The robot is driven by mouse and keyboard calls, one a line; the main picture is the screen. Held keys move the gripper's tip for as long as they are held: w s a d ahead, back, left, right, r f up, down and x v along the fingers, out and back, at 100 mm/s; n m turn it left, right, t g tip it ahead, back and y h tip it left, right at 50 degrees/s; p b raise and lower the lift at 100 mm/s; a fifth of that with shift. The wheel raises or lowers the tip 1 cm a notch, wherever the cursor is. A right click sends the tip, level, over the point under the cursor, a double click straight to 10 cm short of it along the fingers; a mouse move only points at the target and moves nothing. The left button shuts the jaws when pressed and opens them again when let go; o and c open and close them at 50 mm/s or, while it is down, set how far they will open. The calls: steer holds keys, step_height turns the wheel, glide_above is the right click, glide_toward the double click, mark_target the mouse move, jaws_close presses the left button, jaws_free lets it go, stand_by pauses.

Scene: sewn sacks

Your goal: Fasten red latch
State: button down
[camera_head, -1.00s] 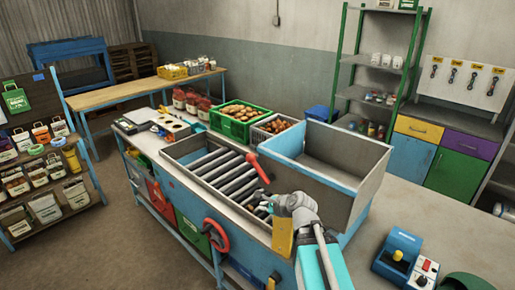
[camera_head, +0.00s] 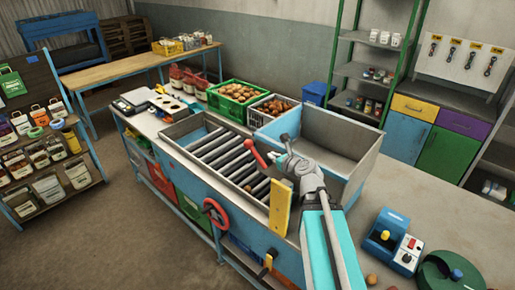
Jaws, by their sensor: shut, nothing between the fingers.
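A red lever (camera_head: 254,153), which looks like the red latch, stands tilted at the near side of the blue-and-grey open bin (camera_head: 350,183), over the roller bed. My gripper (camera_head: 282,150) is shut and empty, just right of the lever, in front of the bin. Whether it touches the lever I cannot tell. A yellow upright bar (camera_head: 281,207) stands on the near edge of the bench, below my gripper. A red handwheel (camera_head: 215,213) is on the bench's front side.
The roller bed (camera_head: 218,147) lies left of the bin. Crates of goods, a green one (camera_head: 212,97) and a white one (camera_head: 254,116), stand behind. A blue control box (camera_head: 390,243) and a green round thing (camera_head: 452,272) are at right. The bench between is mostly clear.

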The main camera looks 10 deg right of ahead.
mark_target(251, 145)
steer(key=b+x, duration=0.4)
steer(key=x, duration=1)
